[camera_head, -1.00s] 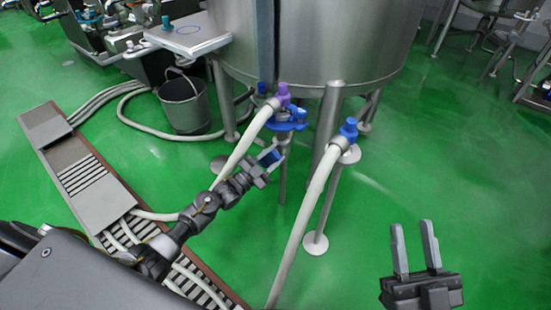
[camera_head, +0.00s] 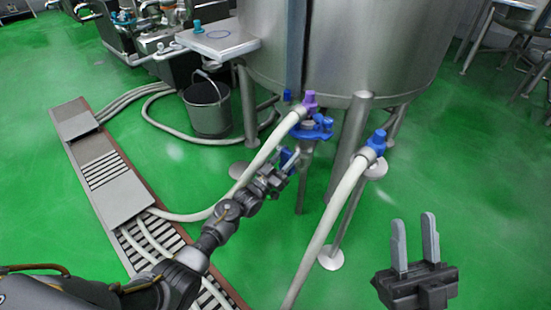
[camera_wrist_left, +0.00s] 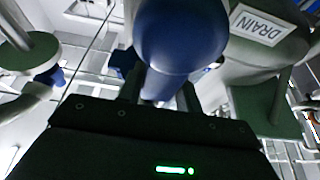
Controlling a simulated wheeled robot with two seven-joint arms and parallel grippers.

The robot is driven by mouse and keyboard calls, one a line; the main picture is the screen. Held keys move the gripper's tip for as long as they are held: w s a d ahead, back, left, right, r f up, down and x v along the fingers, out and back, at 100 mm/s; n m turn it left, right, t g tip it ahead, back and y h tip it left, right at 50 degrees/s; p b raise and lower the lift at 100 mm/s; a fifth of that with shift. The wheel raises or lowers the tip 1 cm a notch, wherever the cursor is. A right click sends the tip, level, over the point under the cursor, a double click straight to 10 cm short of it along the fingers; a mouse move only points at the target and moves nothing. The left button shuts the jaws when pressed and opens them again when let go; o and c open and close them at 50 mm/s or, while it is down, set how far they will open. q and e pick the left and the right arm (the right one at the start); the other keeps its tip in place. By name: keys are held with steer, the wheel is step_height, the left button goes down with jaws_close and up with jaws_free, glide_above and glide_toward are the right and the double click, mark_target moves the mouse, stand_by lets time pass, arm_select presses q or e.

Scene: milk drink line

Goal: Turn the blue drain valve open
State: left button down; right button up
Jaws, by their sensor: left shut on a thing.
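The blue drain valve (camera_head: 318,131) sits under the steel tank, beside a purple hose fitting (camera_head: 310,103). My left gripper (camera_head: 287,160) is just below and left of the valve body. In the left wrist view a rounded blue handle (camera_wrist_left: 182,35) fills the space between the fingers, with a DRAIN label (camera_wrist_left: 258,26) beside it. My left gripper is shut on this handle; the fingertips are mostly hidden behind it. My right gripper (camera_head: 415,242) is open and empty above the green floor, at lower right.
The steel tank (camera_head: 350,45) stands on legs above the valve. A second blue fitting (camera_head: 377,142) is to the right. A bucket (camera_head: 207,108) stands left.

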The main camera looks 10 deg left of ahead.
steer(key=shift+a+r, duration=0.1)
stand_by(0.3)
arm_select(q)
steer(key=c, duration=1)
jaws_free()
steer(key=shift+o, duration=0.2)
steer(key=p+v, duration=0.1)
steer(key=v, duration=0.9)
steer(key=shift+s+a+p, duration=0.25)
steer(key=shift+s+p, duration=0.05)
arm_select(e)
steer(key=a+f+g, duration=0.1)
steer(key=w+a+f+g, duration=0.1)
steer(key=g, duration=0.1)
steer(key=shift+w+a+n, duration=0.15)
steer(key=shift+n, duration=0.15)
arm_select(q)
steer(key=shift+f, duration=0.15)
